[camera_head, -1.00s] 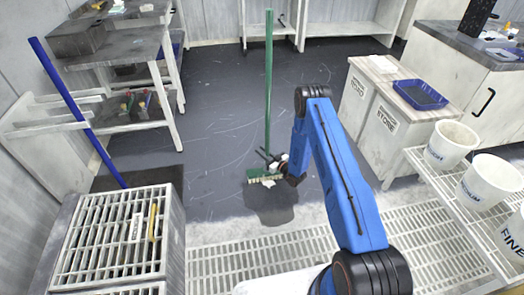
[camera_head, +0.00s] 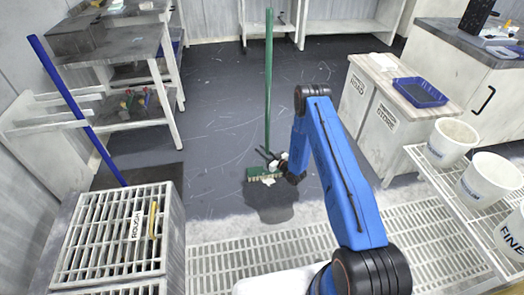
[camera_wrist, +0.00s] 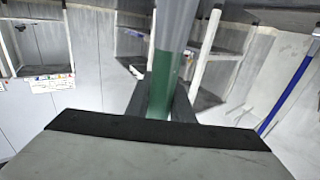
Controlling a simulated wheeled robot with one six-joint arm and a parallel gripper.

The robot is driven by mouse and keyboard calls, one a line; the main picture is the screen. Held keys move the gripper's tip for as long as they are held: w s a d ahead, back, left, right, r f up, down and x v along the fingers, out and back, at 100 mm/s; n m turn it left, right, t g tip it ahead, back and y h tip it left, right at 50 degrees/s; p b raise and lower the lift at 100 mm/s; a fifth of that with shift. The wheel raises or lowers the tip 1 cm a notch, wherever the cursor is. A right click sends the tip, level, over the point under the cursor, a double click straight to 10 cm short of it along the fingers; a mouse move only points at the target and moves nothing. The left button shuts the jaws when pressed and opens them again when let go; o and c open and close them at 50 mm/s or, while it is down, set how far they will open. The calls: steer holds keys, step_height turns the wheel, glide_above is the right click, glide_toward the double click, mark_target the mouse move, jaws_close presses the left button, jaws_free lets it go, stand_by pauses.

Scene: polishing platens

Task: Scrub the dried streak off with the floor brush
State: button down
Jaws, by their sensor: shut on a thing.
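The floor brush has a long green handle (camera_head: 268,75) standing nearly upright and a green head with pale bristles (camera_head: 259,175) low at the dark floor. My gripper (camera_head: 272,158) is shut on the handle just above the head. In the wrist view the green handle (camera_wrist: 160,82) runs between the two dark fingers. A small whitish patch (camera_head: 269,181) shows at the front edge of the head; I cannot tell whether it is the dried streak. The head may hide more of it. A dark patch, perhaps shadow, lies in front of the brush.
A grated stand marked ROUGH (camera_head: 115,232) is at the front left, with a blue pole (camera_head: 75,108) leaning behind it. White cabinets with a blue tray (camera_head: 420,92) and a rack of white buckets (camera_head: 484,182) stand at the right. Floor behind the brush is clear.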

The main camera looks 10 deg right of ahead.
steer(key=shift+f, duration=0.3)
stand_by(0.4)
steer(key=shift+s+r, duration=0.15)
steer(key=shift+s, duration=1.6)
steer(key=shift+s+f, duration=0.15)
steer(key=shift+s, duration=0.75)
steer(key=shift+s+f, duration=0.15)
steer(key=shift+s, duration=0.75)
steer(key=shift+s, duration=0.15)
